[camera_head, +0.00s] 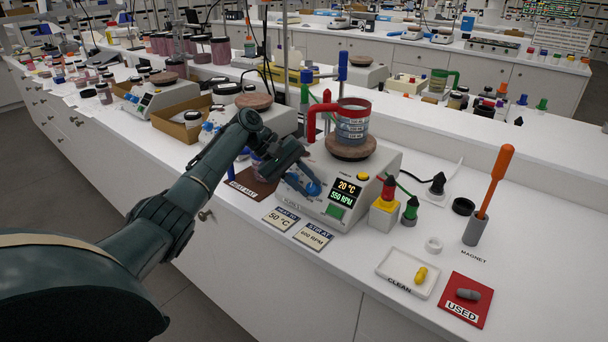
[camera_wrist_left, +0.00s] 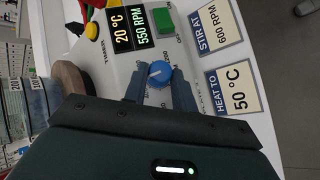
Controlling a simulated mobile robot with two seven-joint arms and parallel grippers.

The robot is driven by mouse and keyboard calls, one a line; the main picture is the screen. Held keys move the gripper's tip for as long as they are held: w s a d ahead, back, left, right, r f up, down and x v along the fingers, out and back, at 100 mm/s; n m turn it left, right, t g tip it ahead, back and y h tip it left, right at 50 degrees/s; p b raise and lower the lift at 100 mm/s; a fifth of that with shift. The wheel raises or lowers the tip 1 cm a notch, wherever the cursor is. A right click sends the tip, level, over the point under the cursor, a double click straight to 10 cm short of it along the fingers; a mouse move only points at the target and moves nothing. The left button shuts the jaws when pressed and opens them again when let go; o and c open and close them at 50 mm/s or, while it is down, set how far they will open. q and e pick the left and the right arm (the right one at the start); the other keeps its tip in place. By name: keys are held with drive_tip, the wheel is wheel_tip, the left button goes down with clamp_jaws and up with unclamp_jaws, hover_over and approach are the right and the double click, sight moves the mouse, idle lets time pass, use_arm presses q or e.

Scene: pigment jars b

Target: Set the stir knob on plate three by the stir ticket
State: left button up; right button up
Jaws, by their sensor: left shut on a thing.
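The stir ticket (camera_head: 313,236) reads 600 RPM and also shows in the left wrist view (camera_wrist_left: 217,27). My left gripper (camera_head: 304,182) is at the plate's front, shut on a blue knob (camera_wrist_left: 160,72) with a pale pointer line. The fingers hide part of the knob's scale. My right gripper is not in view.
The heat ticket (camera_head: 281,219) reads 50 °C and lies beside the stir ticket. A green button (camera_head: 334,211) sits below the display.

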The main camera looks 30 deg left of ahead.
use_arm(q)
drive_tip(key=shift+d+m+g+y+p, duration=0.1)
drive_tip(key=shift+m+g+y+p, duration=0.45)
drive_tip(key=shift+m, duration=0.25)
drive_tip(key=o, duration=1)
drive_tip(key=shift+w, duration=0.1)
drive_tip(key=shift+r, duration=0.1)
drive_tip(key=b+v, duration=0.1)
drive_tip(key=v, duration=1.2)
